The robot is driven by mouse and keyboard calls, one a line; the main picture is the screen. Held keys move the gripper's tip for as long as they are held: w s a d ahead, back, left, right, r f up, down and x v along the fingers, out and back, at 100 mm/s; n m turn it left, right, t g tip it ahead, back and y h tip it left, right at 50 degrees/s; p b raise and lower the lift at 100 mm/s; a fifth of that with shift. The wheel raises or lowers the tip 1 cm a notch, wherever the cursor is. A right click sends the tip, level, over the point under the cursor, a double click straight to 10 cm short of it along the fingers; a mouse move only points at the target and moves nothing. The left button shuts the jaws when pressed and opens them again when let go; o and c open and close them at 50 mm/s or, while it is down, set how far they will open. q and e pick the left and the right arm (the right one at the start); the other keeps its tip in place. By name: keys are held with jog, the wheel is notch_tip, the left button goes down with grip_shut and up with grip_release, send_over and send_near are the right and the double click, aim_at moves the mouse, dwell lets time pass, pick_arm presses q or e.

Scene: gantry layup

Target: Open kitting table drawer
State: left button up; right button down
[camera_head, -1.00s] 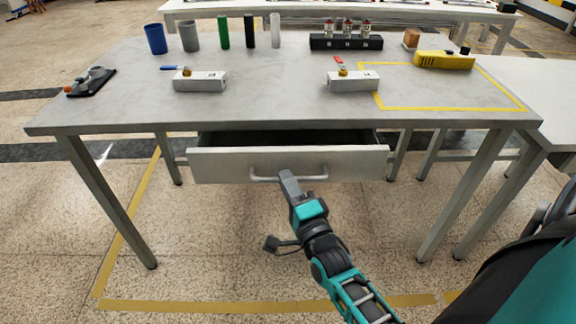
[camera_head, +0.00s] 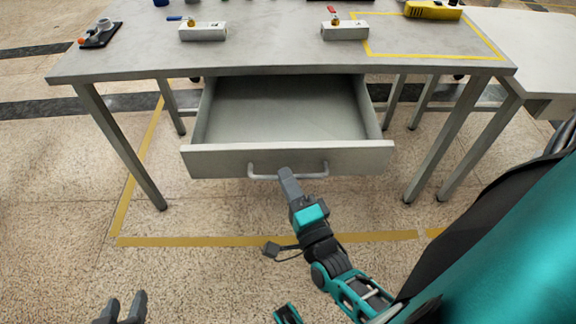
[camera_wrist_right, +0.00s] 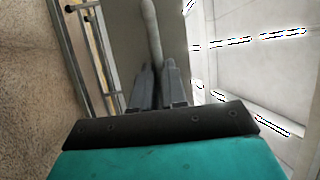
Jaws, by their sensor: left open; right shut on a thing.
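The kitting table (camera_head: 270,62) has a grey drawer (camera_head: 220,162) that stands well out from under its top, and the inside that shows is empty. The drawer's bar handle (camera_head: 262,174) runs across its front. My right gripper (camera_head: 286,174) is shut on the handle near its middle. In the right wrist view the fingers (camera_wrist_right: 157,75) close around the handle bar (camera_wrist_right: 150,25). My left gripper (camera_head: 122,306) is at the bottom left, above the floor, open and empty, far from the drawer.
On the tabletop are two grey blocks with levers (camera_head: 203,31) (camera_head: 345,29), a black plate with a small part (camera_head: 100,34) and a yellow device (camera_head: 433,11). A second table (camera_head: 530,50) adjoins at the right. The floor before the drawer is clear.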

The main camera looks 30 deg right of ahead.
pick_arm(q)
jog(key=shift+w+r, duration=0.1)
jog(key=shift+w, duration=0.1)
pick_arm(e)
jog(key=c, duration=1.2)
grip_release()
jog(key=shift+r, duration=0.1)
